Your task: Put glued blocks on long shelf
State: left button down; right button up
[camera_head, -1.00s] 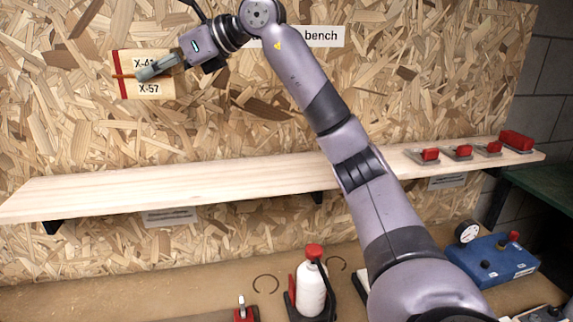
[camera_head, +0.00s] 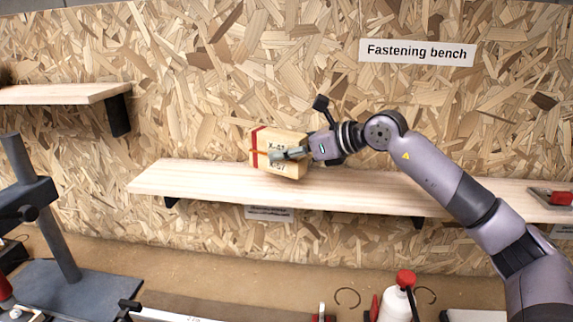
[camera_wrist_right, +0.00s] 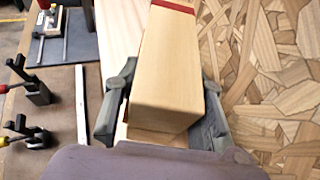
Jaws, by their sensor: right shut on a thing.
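The glued blocks (camera_head: 277,141) are a pale wooden block pair with a red band, marked X-57 on the lower part. My right gripper (camera_head: 285,154) is shut on them, its fingers on either side in the right wrist view (camera_wrist_right: 163,100). The blocks (camera_wrist_right: 167,60) are held at the long shelf (camera_head: 350,190), over its left part near the back board. Whether their underside touches the shelf cannot be told. My left gripper is not in view.
A shorter shelf (camera_head: 60,94) hangs at the upper left. A red-handled clamp (camera_head: 553,197) sits at the long shelf's right end. A dark stand (camera_head: 50,215) and a white bottle (camera_head: 397,304) are on the bench below. The shelf's middle is bare.

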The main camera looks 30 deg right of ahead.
aim_at(286, 167)
notch_tip(286, 167, down, 3)
jog(key=shift+w+f+p, duration=0.1)
jog(key=shift+f+p, duration=0.1)
jog(key=shift+p, duration=0.1)
jog(key=shift+f, duration=0.25)
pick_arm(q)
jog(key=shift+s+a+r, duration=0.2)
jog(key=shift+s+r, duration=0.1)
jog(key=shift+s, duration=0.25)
pick_arm(e)
jog(key=shift+f, duration=0.15)
jog(key=o, duration=1.2)
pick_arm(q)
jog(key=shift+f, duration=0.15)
